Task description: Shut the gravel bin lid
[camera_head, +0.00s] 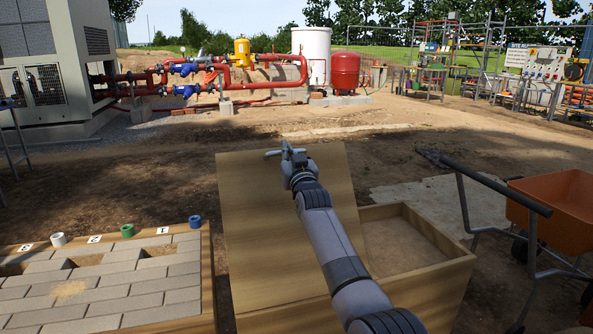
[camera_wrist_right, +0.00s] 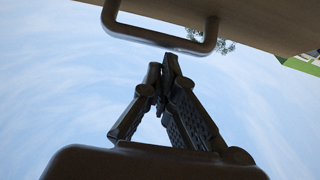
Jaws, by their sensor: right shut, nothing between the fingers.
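The gravel bin (camera_head: 440,292) is a wooden box in front of me; its right part is open and shows sandy-brown fill. Its wooden lid (camera_head: 255,235) stands raised and tilted over the left part. My right arm reaches across the lid, with the right gripper (camera_head: 286,150) at the lid's top edge. In the right wrist view, the right gripper (camera_wrist_right: 163,68) is shut and empty. A dark U-shaped handle (camera_wrist_right: 165,40) on the lid (camera_wrist_right: 245,20) is just beyond the fingertips, with sky behind. I cannot tell whether they touch. My left gripper is not in view.
A paver-filled wooden frame (camera_head: 207,270) with coloured rings stands left of the bin. An orange wheelbarrow (camera_head: 565,205) stands close on the right, its handle (camera_head: 495,186) near the bin. Bare ground lies behind the bin, with red pipework (camera_head: 270,86) farther back.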

